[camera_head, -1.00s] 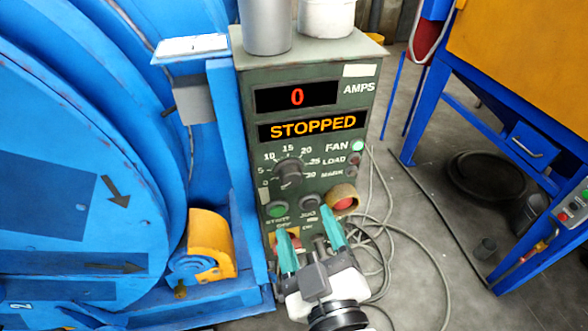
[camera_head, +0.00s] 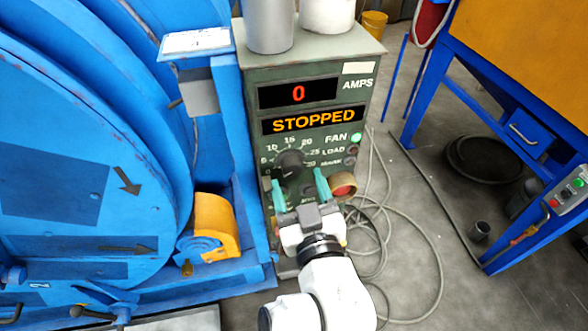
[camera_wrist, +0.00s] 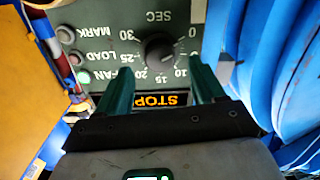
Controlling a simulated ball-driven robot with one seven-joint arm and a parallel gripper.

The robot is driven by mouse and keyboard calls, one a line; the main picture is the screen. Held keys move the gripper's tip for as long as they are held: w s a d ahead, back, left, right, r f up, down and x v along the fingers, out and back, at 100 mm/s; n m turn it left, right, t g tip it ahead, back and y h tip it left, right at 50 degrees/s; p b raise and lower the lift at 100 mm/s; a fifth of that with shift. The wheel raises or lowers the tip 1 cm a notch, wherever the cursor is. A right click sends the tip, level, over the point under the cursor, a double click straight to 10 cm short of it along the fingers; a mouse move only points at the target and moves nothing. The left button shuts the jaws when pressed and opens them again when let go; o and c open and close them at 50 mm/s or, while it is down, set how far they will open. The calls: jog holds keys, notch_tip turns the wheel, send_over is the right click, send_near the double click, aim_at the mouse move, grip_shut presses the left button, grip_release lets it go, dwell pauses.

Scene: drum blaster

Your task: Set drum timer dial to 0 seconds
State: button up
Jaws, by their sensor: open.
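The timer dial (camera_head: 290,163) is a dark round knob on the green control panel, ringed by numbers from 0 to 30. In the wrist view the dial (camera_wrist: 160,50) appears upside down, with the 0 mark at its upper right. I cannot clearly tell which number it points to. My gripper (camera_head: 299,180) is open, its two teal fingers pointing at the panel just below the dial in the head view. In the wrist view the gripper (camera_wrist: 160,66) has its fingers to either side of the dial, and nothing is between them.
The panel displays show a red 0 (camera_head: 298,94) and STOPPED (camera_head: 314,121). A red button in a yellowish collar (camera_head: 342,186) sits right of my gripper. The large blue drum machine (camera_head: 80,180) stands at left. Cables (camera_head: 400,250) lie on the floor at right.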

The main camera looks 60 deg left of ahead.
aim_at(293, 170)
jog(key=shift+x, duration=1.9)
jog(key=shift+c, duration=0.2)
jog(key=c, duration=1)
jog(key=shift+b, duration=0.3)
jog(key=shift+n, duration=0.4)
jog(key=o, duration=1)
jog(key=shift+o, duration=0.2)
jog(key=shift+d, duration=0.1)
jog(key=v, duration=1)
jog(key=shift+d, duration=0.25)
